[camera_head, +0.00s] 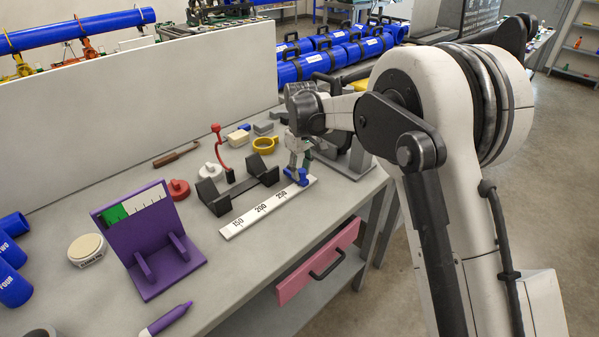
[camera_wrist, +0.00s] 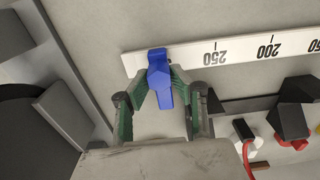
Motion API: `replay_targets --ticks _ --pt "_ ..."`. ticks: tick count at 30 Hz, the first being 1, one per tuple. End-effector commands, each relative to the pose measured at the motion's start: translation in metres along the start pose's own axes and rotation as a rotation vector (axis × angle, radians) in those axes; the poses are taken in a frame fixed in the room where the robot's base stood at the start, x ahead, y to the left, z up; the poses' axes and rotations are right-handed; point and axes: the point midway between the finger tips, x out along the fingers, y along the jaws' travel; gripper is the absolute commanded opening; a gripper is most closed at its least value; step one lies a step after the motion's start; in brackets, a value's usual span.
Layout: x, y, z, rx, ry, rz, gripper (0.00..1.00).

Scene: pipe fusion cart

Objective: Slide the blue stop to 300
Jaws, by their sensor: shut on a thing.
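The blue stop (camera_head: 296,176) sits on the white ruler strip (camera_head: 247,217) near its far right end, past the 250 mark. In the wrist view the blue stop (camera_wrist: 159,78) stands close to the end of the white strip (camera_wrist: 240,50), on the side of 250 away from 200. My gripper (camera_head: 299,165) is over that end of the strip. In the wrist view my gripper (camera_wrist: 160,90) has its green-padded fingers closed on the blue stop from both sides. No 300 mark is visible; that part of the strip is covered by the stop or unprinted.
A black cradle (camera_head: 238,190) lies behind the strip, close to it. A red-handled tool (camera_head: 217,140), a yellow ring (camera_head: 264,145) and a white part (camera_head: 211,171) stand farther back. A purple stand (camera_head: 150,240) is at the left. A grey machine block (camera_wrist: 75,110) is beside my gripper.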

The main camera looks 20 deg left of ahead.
Motion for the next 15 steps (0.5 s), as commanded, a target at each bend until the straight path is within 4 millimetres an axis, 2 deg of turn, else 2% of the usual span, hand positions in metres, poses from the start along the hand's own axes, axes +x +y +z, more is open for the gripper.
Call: replay_targets --ticks 3,4,7,15 --pt "-0.0016 0.0038 -0.0004 0.003 0.004 0.006 0.00" --pt "-0.0016 0.0039 -0.0005 0.003 0.004 0.007 0.25" --pt "-0.0014 0.0036 -0.0005 0.003 0.004 0.006 0.38" --pt "-0.0015 0.0021 -0.0005 0.002 0.003 0.004 0.40"
